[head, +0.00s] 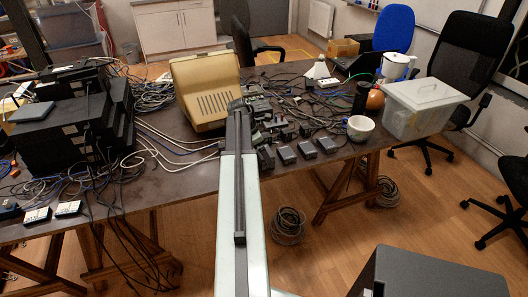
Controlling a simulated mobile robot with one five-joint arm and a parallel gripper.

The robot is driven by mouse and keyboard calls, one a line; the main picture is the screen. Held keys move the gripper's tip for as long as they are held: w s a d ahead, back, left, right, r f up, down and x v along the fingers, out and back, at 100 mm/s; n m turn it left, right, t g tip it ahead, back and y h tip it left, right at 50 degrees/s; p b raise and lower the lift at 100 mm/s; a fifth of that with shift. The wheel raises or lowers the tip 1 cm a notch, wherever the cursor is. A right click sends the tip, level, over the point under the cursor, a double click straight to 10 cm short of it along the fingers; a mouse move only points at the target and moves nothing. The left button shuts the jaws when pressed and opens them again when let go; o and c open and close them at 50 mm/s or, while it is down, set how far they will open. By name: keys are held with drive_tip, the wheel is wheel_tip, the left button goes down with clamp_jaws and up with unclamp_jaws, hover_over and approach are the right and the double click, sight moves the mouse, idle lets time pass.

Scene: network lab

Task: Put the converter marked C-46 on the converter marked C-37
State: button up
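Several small dark boxes, which look like converters, sit in a loose row near the table's front edge: one (265,157) beside my arm, then others to its right (286,154), (306,150) and (327,144). Their markings are too small to read, so I cannot tell which is C-46 or C-37. More small dark devices (262,108) lie behind the row among cables. My arm reaches forward over the table. My gripper (239,106) is at its far end, in front of the beige case; its fingers are not clear, nor whether it holds anything.
Stacked black network boxes (65,140) and cables fill the table's left. A white mug (360,128) and a lidded plastic bin (420,110) stand at the right. The table (175,185) has bare room left of my arm.

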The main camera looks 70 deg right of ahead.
drive_tip(key=p+v, duration=1.1)
drive_tip(key=v, duration=0.1)
drive_tip(key=w+a+f+m+t, duration=0.1)
drive_tip(key=w+a+m, duration=0.1)
drive_tip(key=w+a, duration=1.25)
drive_tip(key=w+a+m+t, duration=0.2)
drive_tip(key=w+a, duration=0.9)
drive_tip(key=a, duration=0.6)
drive_tip(key=w+a+m+y, duration=0.2)
drive_tip(key=a+m, duration=0.2)
drive_tip(key=a, duration=2.9)
drive_tip(key=shift+a+f+y, duration=0.15)
drive_tip(key=shift+f+y, duration=0.2)
drive_tip(key=shift+y, duration=0.05)
